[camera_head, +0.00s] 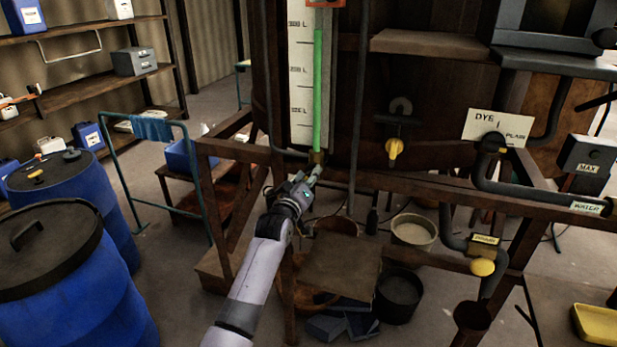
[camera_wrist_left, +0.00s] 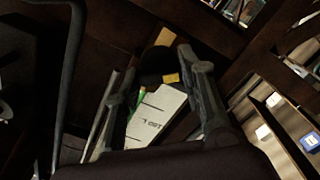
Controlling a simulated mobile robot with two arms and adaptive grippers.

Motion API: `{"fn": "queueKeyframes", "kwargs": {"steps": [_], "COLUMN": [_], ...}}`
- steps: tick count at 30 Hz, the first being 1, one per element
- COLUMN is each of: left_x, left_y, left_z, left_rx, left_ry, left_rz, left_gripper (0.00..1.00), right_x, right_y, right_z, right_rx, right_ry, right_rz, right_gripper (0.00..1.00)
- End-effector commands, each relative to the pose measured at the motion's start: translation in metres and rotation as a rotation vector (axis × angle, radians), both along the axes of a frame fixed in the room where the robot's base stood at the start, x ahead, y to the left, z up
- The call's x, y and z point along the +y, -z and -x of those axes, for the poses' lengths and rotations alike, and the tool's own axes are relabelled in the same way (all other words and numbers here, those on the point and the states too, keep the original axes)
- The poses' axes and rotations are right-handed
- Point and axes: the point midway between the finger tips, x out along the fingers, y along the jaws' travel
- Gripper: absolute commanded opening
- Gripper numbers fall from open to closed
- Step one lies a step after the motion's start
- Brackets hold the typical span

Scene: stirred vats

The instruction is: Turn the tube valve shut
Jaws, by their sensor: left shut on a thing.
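The sight tube (camera_head: 317,90) is filled with green and runs down a white scale board (camera_head: 300,75) on the dark vat. At its foot is the tube valve (camera_head: 318,157), small and brownish, partly hidden by my gripper. My left gripper (camera_head: 312,174) reaches up to it from below and is shut on the valve. In the left wrist view, the fingers (camera_wrist_left: 160,85) stand either side of a dark round part with a yellow piece (camera_wrist_left: 171,78). The white board and a bit of green tube show behind. The valve's exact angle cannot be told. My right gripper is not in view.
A wooden rail (camera_head: 400,184) crosses just below the valve. Blue barrels (camera_head: 70,270) stand at left; buckets (camera_head: 398,295) sit on the floor below.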

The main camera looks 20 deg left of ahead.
Motion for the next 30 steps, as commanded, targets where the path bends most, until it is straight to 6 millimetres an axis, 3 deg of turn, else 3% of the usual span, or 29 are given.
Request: {"fn": "queueKeyframes", "kwargs": {"steps": [18, 30], "left_x": [0.0000, -0.0002], "left_y": [0.0023, 0.0025], "left_z": [0.0002, 0.0002], "left_rx": [-0.014, -0.019], "left_ry": [0.001, 0.001], "left_rz": [-0.547, -0.719], "left_gripper": [0.09, 0.09], "right_x": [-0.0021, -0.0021], "right_y": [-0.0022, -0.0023], "right_z": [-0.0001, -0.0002], "right_rx": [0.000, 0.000], "right_ry": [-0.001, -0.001], "right_rz": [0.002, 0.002], "right_gripper": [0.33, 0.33]}}
